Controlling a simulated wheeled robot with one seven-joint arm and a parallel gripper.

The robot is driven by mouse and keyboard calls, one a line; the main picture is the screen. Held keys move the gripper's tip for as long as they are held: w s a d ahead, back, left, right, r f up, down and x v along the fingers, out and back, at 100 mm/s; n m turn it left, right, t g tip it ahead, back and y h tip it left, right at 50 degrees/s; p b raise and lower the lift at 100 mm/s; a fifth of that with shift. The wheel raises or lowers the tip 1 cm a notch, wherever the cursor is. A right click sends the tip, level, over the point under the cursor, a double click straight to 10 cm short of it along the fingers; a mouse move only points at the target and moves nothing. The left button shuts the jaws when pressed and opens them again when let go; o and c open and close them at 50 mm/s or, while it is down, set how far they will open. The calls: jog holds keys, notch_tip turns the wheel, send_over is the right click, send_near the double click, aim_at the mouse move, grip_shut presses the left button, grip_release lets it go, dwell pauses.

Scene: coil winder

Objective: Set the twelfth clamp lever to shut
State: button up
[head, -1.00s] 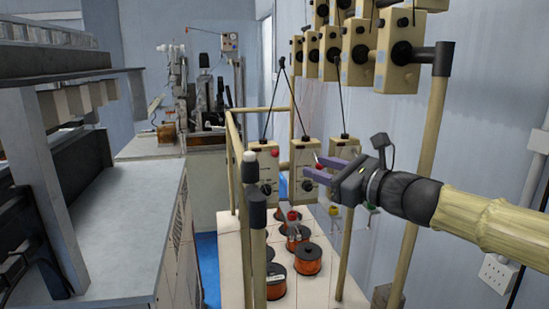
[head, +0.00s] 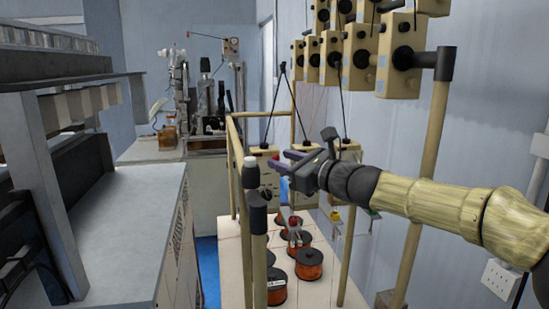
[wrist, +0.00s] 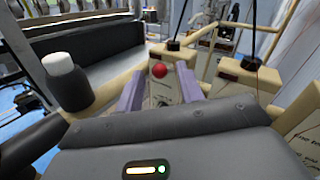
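In the wrist view a red ball knob (wrist: 159,71) stands on a beige box (wrist: 164,93), between the two purple fingers of my gripper (wrist: 159,80). Gaps show on both sides of the knob, so the gripper is open and not holding it. In the head view my gripper (head: 283,161) is among the hanging beige boxes and covers the middle one. The left box (head: 264,178) shows partly; the knob is hidden there. No number marks the twelfth lever legibly, and I cannot tell the lever's position.
More beige boxes (head: 399,56) hang upper right. Copper spools (head: 308,263) stand on the pale shelf below. A post with a black and white cap (head: 250,168) rises left of my gripper. Another beige box (wrist: 248,85) is close on the right in the wrist view.

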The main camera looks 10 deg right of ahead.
aim_at(278, 158)
jog(key=shift+x, duration=1.75)
jog(key=shift+s, duration=0.3)
jog(key=shift+w, duration=0.1)
grip_shut()
